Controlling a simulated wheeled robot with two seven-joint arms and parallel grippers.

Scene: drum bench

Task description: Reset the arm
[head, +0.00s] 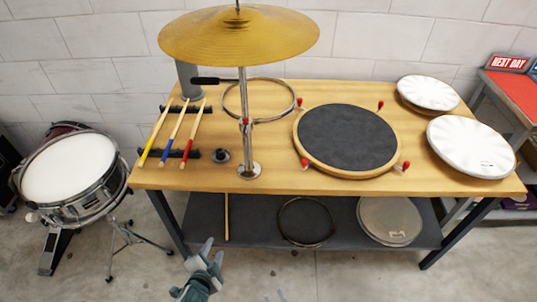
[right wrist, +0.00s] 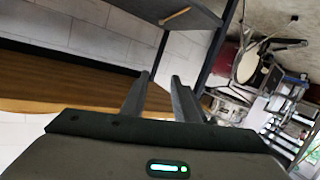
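The bench holds a cymbal (head: 240,38) on a stand, three drumsticks (head: 177,130) on black racks, a dark drum pad (head: 347,137), a hoop (head: 259,119) and two white drumheads (head: 472,147). A snare drum (head: 68,167) stands at left. Floor in front is mostly free.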

